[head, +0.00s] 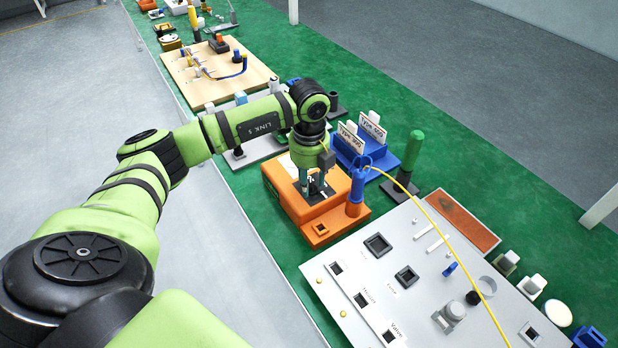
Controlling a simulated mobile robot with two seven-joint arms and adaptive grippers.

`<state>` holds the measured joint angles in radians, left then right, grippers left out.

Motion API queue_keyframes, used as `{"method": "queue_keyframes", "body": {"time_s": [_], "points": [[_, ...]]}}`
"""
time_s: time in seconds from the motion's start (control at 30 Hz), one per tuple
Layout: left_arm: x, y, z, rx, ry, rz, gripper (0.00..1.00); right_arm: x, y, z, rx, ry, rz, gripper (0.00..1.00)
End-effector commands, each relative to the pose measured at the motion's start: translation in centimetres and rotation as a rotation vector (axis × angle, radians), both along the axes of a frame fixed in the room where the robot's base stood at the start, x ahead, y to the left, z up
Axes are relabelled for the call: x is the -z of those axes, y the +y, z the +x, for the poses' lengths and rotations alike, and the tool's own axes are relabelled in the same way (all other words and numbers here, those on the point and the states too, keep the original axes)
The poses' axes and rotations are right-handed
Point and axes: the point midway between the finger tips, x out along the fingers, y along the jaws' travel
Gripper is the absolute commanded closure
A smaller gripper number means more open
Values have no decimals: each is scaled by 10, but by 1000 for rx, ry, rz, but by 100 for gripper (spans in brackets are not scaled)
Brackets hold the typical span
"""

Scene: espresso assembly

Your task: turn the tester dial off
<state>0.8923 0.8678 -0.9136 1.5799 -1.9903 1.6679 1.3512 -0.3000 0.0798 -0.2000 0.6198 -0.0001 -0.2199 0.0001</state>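The orange tester box (280,182) stands on the green bench top, right of the picture's middle. My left gripper (312,188) points down at the top face of the box, its fingertips at or just over a small dark area there. The dial itself is hidden or too small to make out under the fingers, so I cannot tell its setting or whether the fingers touch it. Whether the fingers are shut on it is also unclear. My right gripper is not in view.
A blue-handled probe (356,188) with a yellow cable stands at the box's right side. A blue card holder (376,168) is behind. A grey panel (400,236) with sockets lies in front right. A wooden board (200,92) lies farther back.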

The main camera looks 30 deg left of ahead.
Motion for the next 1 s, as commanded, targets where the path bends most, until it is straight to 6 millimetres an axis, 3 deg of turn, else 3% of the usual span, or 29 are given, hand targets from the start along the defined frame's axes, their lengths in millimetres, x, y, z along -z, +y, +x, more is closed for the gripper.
{"method": "queue_keyframes", "body": {"time_s": [0.23, 0.7, 1.0], "points": [[-15, 0, 1, 1, -2, 1, 57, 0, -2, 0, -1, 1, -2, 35], [-106, -1, 0, 1, -3, 0, 57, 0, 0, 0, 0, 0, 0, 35], [-121, -1, 0, 0, 1, 1, 57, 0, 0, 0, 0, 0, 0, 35]]}}
